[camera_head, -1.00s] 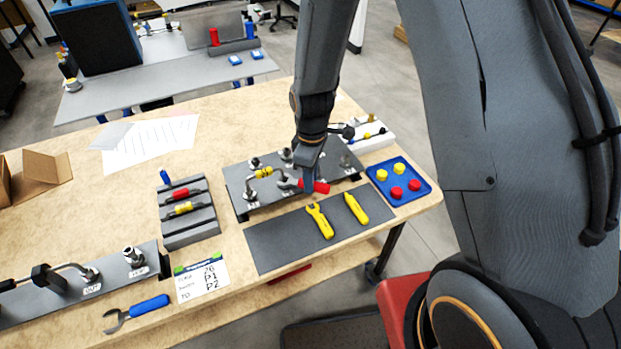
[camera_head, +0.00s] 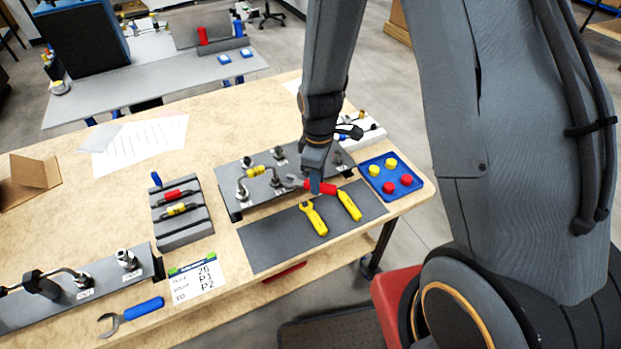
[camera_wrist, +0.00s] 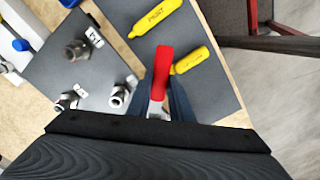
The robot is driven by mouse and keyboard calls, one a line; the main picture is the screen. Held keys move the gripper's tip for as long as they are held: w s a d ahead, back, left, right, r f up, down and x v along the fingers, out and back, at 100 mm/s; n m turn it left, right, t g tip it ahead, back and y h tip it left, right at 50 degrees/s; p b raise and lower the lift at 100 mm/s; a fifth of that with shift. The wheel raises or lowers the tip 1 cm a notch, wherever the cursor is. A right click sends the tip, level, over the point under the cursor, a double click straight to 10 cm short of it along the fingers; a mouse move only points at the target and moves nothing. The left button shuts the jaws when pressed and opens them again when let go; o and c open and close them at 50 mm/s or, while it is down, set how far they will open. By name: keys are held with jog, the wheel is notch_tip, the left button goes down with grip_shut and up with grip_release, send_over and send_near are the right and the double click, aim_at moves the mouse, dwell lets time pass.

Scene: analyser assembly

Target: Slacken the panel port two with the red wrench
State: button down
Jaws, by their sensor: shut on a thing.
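The red wrench (camera_head: 322,187) is held in my gripper (camera_head: 314,184), its grey jaw end pointing left over the front part of the dark port panel (camera_head: 240,205). In the wrist view the red handle (camera_wrist: 161,72) sticks up between my two fingers (camera_wrist: 158,106); the jaw end is hidden. The panel carries several metal fittings. The wrist view shows fittings (camera_wrist: 118,97) left of my gripper. The port labels are too small to read surely.
A dark mat (camera_head: 275,240) in front holds two yellow tools (camera_head: 313,218) (camera_head: 349,205). A blue tray (camera_head: 418,190) with red and yellow caps stands right. A grey rack (camera_head: 185,236), a blue-handled wrench (camera_head: 140,309) and another panel (camera_head: 60,310) are left.

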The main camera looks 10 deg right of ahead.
jog(key=shift+s+d, duration=0.15)
jog(key=shift+d, duration=0.15)
notch_tip(320, 180, up, 9)
jog(key=s+p, duration=0.3)
jog(key=shift+d, duration=0.4)
dwell(0.3)
